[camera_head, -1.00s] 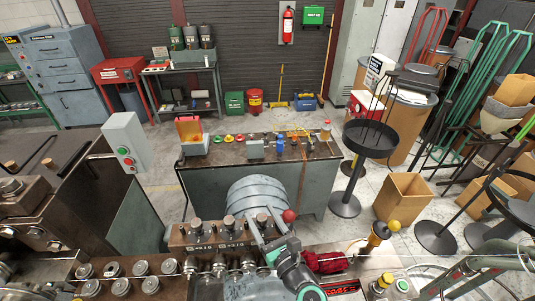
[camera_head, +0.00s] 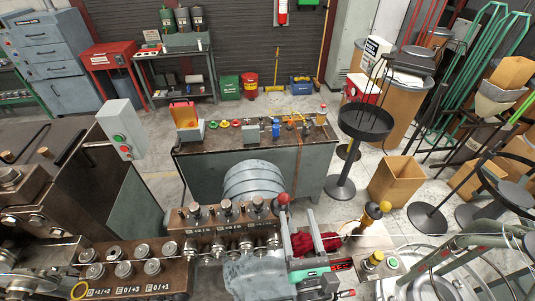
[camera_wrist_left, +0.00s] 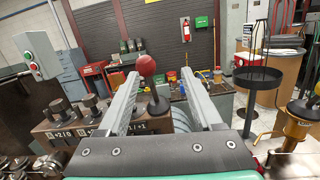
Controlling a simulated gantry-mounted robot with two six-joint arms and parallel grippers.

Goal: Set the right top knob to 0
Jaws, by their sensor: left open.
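A brown block (camera_head: 205,232) carries a row of three upright metal top knobs. The right top knob (camera_head: 257,204) is the one nearest a red ball lever (camera_head: 283,199).
A lower row of round knobs (camera_head: 123,269) lies at front left. A red cloth (camera_head: 328,242) and a digital display (camera_head: 342,264) are beside my left gripper. A yellow ball lever (camera_head: 385,206) stands to the right. A workbench (camera_head: 240,155) stands behind.

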